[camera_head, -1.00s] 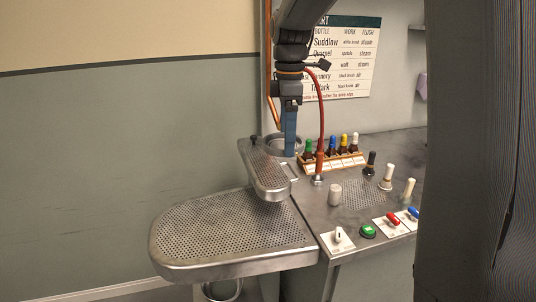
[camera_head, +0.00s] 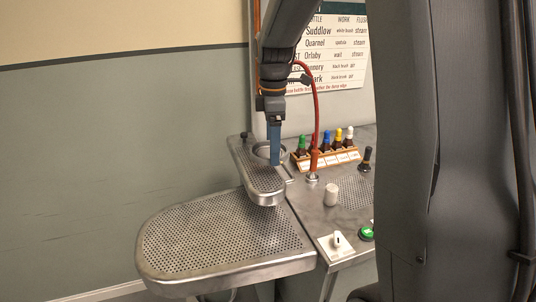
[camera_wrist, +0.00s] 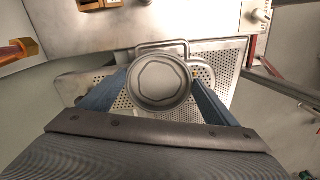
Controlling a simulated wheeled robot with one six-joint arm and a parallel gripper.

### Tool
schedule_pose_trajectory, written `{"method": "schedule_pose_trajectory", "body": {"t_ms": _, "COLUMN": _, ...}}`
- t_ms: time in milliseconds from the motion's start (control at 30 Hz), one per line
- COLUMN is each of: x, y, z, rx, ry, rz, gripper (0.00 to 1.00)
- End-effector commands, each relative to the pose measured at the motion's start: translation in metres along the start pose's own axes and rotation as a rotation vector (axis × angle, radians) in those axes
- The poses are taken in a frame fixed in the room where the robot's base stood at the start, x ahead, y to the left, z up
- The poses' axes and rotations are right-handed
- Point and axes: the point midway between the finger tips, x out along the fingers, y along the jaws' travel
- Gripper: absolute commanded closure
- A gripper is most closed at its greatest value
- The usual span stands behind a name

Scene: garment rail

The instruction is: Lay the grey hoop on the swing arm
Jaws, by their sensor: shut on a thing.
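The grey hoop (camera_wrist: 158,84) is a round metal ring between the two blue fingers of my gripper (camera_wrist: 158,98) in the wrist view. My gripper is shut on it. In the head view the fingers (camera_head: 275,160) point down, and part of the hoop (camera_head: 264,150) shows behind them. The swing arm (camera_head: 262,182) is a narrow perforated metal arm above the larger board. The hoop overlaps its back right part in the picture. Perforated metal shows below the hoop in the wrist view. I cannot tell whether hoop and arm touch.
A large perforated board (camera_head: 215,235) lies lower in front. To the right, a bench carries a bottle rack (camera_head: 327,157), a white cylinder (camera_head: 331,194), a dark bottle (camera_head: 366,160) and a green button (camera_head: 367,233). A red hose (camera_head: 317,120) rises close beside my gripper.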

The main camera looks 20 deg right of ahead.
Motion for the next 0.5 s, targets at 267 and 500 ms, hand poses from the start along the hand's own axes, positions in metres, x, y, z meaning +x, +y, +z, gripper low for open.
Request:
{"method": "schedule_pose_trajectory", "body": {"t_ms": 267, "x": 0.033, "y": -0.002, "z": -0.002, "rx": -0.004, "ry": -0.001, "rz": -0.003, "gripper": 0.40}}
{"method": "schedule_pose_trajectory", "body": {"t_ms": 500, "x": 0.035, "y": -0.001, "z": -0.003, "rx": -0.005, "ry": 0.000, "rz": -0.001, "gripper": 0.40}}
